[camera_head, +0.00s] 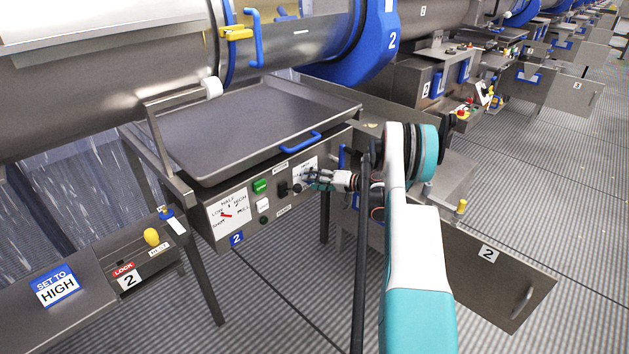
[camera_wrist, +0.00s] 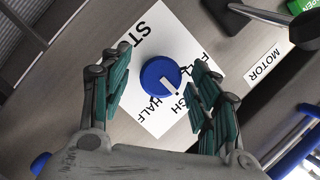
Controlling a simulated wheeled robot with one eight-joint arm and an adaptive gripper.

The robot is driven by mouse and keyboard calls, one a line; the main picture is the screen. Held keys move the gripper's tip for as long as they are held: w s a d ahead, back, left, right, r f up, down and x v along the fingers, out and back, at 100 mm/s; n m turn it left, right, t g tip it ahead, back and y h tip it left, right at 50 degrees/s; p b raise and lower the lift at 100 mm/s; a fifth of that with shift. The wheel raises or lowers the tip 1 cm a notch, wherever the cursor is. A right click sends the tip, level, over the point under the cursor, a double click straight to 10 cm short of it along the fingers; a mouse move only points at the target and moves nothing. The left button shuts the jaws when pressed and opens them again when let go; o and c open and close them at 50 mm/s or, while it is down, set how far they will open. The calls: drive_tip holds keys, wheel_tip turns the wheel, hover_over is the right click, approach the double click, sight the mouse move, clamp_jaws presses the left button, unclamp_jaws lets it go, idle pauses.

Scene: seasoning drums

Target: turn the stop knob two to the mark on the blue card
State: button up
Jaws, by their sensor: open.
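The blue stop knob (camera_wrist: 160,77) sits on a white dial plate (camera_wrist: 150,38) in the wrist view. Its white pointer aims to the lower right, towards a partly hidden word ending in "GH". "HALF" and part of "FULL" also show. My gripper (camera_wrist: 163,57) is open, with fingers on both sides of the knob; I cannot tell whether they touch it. In the head view my gripper (camera_head: 318,180) is at the front panel and covers the knob. The blue card (camera_head: 55,285) reads "SET TO HIGH" at lower left.
A tray (camera_head: 250,120) with a blue handle lies above.

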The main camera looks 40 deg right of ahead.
drive_tip(key=shift+s, duration=0.1)
drive_tip(key=v, duration=1.2)
drive_tip(key=shift+d, duration=0.1)
